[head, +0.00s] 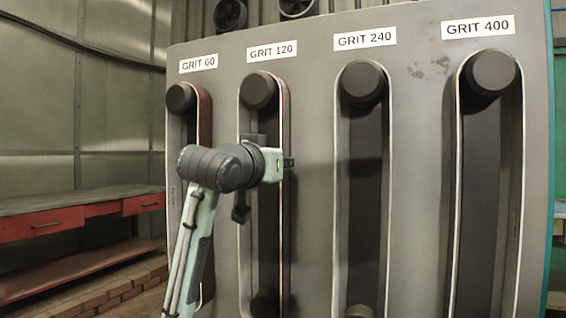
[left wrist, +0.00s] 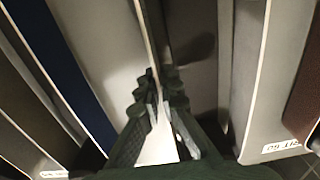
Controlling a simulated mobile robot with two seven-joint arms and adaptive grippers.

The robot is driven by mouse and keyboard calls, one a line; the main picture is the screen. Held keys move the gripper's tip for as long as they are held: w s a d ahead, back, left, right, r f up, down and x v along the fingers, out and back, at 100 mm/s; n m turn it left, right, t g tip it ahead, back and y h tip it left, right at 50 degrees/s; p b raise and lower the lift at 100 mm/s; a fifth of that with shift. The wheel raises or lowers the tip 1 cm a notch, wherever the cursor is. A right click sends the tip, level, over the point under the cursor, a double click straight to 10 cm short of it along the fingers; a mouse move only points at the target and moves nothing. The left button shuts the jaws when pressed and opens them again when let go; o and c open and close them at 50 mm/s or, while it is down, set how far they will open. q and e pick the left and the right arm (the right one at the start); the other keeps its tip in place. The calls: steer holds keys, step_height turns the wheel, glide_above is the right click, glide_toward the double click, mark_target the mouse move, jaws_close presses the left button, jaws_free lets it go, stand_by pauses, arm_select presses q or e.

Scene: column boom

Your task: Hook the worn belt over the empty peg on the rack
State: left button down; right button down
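The grey rack (head: 318,200) carries pegs under the labels GRIT 60, 120, 240 and 400. A looped belt shows at each peg, and I see no bare one. The belt under the GRIT 120 peg (head: 259,89) has a thin reddish edge (head: 285,125). I cannot tell which belt is worn. My right gripper is out of view.
The GRIT 240 peg (head: 363,81) and GRIT 400 peg (head: 490,72) stand to the right. A red workbench (head: 60,222) is at far left.

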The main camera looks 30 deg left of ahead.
arm_select(q)
steer(key=c, duration=1.3)
jaws_free()
steer(key=s+p, duration=0.1)
steer(key=s, duration=0.6)
steer(key=shift+d, duration=0.2)
